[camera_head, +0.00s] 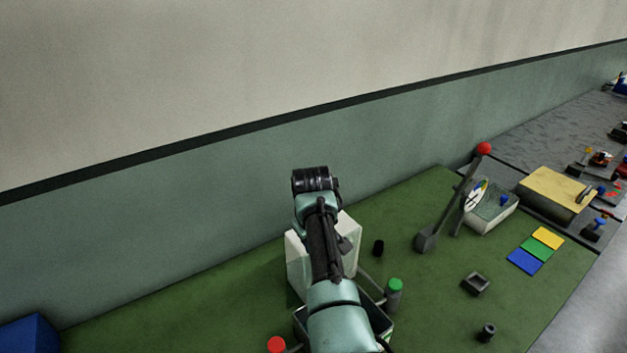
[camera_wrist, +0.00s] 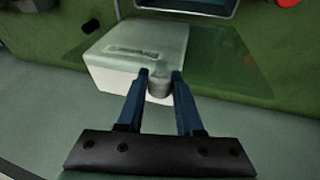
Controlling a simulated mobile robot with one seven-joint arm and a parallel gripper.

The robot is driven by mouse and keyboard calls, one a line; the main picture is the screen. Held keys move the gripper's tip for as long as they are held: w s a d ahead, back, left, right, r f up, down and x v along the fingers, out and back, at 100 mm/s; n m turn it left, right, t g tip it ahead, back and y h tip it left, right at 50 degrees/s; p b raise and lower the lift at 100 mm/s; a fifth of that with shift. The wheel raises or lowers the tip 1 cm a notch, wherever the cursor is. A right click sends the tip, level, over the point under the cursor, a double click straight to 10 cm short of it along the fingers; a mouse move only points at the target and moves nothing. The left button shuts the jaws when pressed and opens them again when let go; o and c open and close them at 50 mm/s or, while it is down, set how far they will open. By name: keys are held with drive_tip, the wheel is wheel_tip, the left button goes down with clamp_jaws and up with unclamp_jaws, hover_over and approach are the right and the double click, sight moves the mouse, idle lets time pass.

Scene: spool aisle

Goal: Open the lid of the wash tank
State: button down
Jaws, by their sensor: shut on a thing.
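A white box-like body (camera_wrist: 125,78) with a slot in its grey-white upper face lies beyond my fingers in the wrist view. I cannot tell for certain that it is the wash tank, or whether its lid is raised. My gripper (camera_wrist: 160,77) is shut on a short grey knob (camera_wrist: 159,88) at the body's near edge. In the head view the white body (camera_head: 296,255) stands on the green bench by the wall, partly behind my arm. My fingers and the knob are hidden there.
An open dark tray (camera_head: 381,318) is beside my arm, near a green-capped bottle (camera_head: 394,294) and a red-topped item (camera_head: 276,344). A red-balled lever (camera_head: 455,200), an open bin (camera_head: 492,213) and a yellow-topped box (camera_head: 556,191) stand to the right.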

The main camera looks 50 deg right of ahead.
drive_tip(key=shift+w+r, duration=0.1)
drive_tip(key=shift+w, duration=0.2)
drive_tip(key=c, duration=0.6)
unclamp_jaws()
drive_tip(key=b+v, duration=0.1)
drive_tip(key=v, duration=1.1)
drive_tip(key=shift+s+r+b, duration=0.1)
drive_tip(key=shift+r+b, duration=0.25)
drive_tip(key=shift+b, duration=0.05)
